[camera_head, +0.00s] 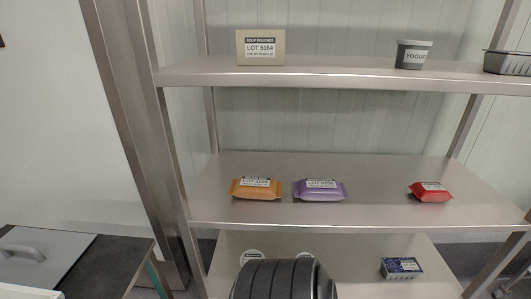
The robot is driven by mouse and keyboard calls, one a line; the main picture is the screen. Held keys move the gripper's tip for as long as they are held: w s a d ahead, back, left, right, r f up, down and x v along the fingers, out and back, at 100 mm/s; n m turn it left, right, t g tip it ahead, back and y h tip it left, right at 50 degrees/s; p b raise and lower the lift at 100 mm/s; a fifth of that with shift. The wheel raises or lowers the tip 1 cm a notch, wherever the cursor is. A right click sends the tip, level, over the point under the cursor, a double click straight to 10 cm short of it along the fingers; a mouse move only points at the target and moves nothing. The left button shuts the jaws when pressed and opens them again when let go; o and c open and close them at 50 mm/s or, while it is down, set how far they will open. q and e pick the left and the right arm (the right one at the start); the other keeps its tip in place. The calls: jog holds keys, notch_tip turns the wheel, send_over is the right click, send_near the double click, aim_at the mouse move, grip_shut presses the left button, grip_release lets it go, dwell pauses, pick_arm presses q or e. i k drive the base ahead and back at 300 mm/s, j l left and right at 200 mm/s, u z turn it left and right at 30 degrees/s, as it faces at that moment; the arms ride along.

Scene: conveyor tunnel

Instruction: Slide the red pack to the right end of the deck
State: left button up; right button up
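The red pack (430,192) with a white label lies on the middle deck (370,211) of a metal shelf, toward its right side. Bare deck shows to the right of it, up to the right post. An orange pack (256,189) and a purple pack (319,190) lie on the same deck to the left, with a wide gap between the purple and red packs. Neither of my grippers is in view, and nothing touches the red pack.
The upper deck holds a soup pouch box (260,47), a yogurt cup (413,55) and a black tray (507,62). A blue box (401,268) sits on the lower deck. A dark ribbed shape (284,280) blocks part of it. A grey-topped counter (45,255) stands at left.

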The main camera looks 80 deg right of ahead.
aim_at(429, 191)
jog(key=z, duration=3.9)
jog(key=k, duration=0.5)
